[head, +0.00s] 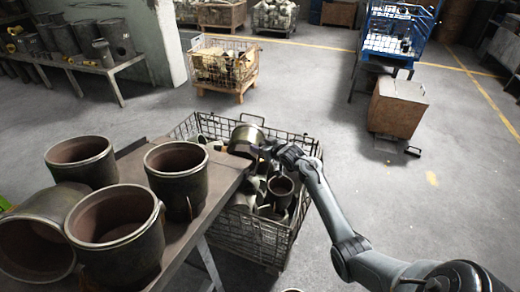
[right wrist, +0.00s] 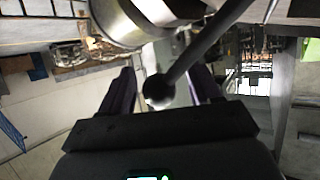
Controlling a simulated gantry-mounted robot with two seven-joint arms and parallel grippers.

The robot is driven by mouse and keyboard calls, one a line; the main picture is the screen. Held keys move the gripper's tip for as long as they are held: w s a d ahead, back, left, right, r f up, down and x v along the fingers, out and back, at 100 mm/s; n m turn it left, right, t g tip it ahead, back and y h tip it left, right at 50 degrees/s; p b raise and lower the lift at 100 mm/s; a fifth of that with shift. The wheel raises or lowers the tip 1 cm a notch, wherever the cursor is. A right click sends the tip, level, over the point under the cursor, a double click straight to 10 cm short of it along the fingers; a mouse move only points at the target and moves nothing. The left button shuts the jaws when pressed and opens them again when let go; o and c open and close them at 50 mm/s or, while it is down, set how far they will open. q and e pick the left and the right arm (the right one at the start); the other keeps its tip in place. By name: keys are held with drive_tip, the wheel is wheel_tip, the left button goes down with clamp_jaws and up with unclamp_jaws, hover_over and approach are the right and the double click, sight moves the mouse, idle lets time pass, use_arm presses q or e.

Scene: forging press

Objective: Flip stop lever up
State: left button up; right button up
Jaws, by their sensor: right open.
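The stop lever (right wrist: 205,50) shows in the right wrist view as a dark, slanting rod with a round ball knob at its lower end. The knob appears between the two dark fingers of my right gripper (head: 270,151), with a gap on each side; I cannot tell its depth relative to the fingertips. My right gripper is open and holds nothing. In the head view it is above the wire crate, beside a shiny metal cylinder (head: 243,138). I cannot make out the lever in the head view. My left gripper is not in view.
A wire crate (head: 250,238) full of metal parts stands below my right gripper. A table (head: 213,188) with several large metal pots is at the left. A wooden box (head: 397,108) stands at the back right. The floor on the right is mostly clear.

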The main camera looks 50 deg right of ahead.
drive_tip(key=shift+w+d+f, duration=0.2)
drive_tip(key=shift+w+f, duration=0.05)
drive_tip(key=shift+w, duration=0.35)
clamp_jaws()
